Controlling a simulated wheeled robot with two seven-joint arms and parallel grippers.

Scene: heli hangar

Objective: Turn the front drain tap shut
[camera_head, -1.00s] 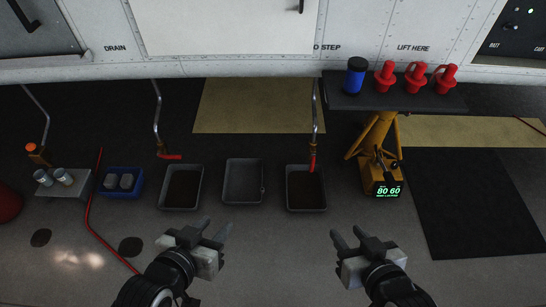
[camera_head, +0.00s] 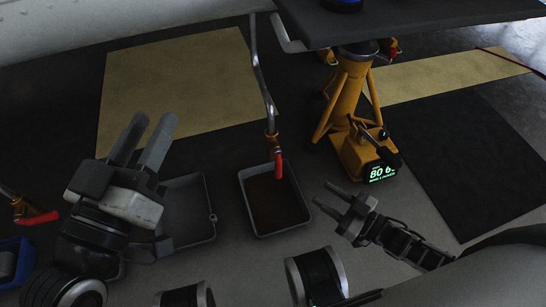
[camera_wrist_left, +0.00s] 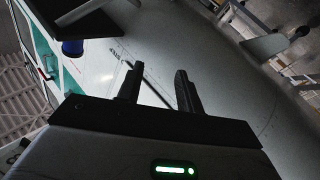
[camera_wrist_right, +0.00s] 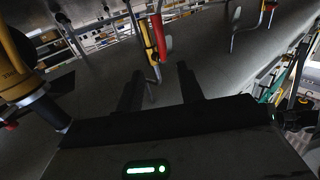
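In the head view a drain pipe ends in a brass tap (camera_head: 271,137) over a dark tray (camera_head: 252,212). Its red handle (camera_head: 278,165) hangs down, roughly in line with the pipe. A second tap at the left edge has its red handle (camera_head: 38,218) sticking out sideways. I cannot tell which is the front tap. My right gripper (camera_head: 325,198) is open and empty, right of the near tap and apart from it. A red tap handle (camera_wrist_right: 166,32) shows beyond its fingers in the right wrist view. My left gripper (camera_head: 153,128) is open and empty, raised left of the near tap.
An empty grey tray (camera_head: 190,190) lies partly behind my left gripper. A blue bin (camera_head: 12,265) is at the left edge.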

